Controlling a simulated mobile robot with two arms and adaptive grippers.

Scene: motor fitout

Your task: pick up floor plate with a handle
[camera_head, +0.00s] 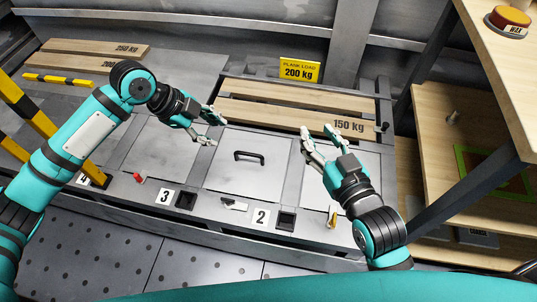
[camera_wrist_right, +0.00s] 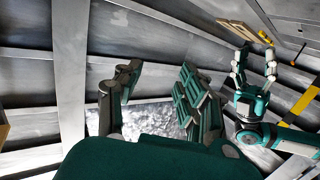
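The floor plate with a handle (camera_head: 243,178) lies flat in the bench-like frame between the 3 and 2 labels. My left gripper (camera_head: 213,127) is open and empty, above and to the left of the handle. My right gripper (camera_head: 318,142) is open and empty, to the right of the handle, over the neighbouring plate. Neither gripper touches the handle. The right wrist view shows the right gripper's spread fingers (camera_wrist_right: 158,95) with nothing between them, and the left gripper (camera_wrist_right: 254,82) further off at the right.
Wooden planks (camera_head: 262,115) lie behind the plate, with a yellow load sign (camera_head: 300,70) above them. Yellow-black bars (camera_head: 30,110) stand at left. Small fittings line the frame's front edge.

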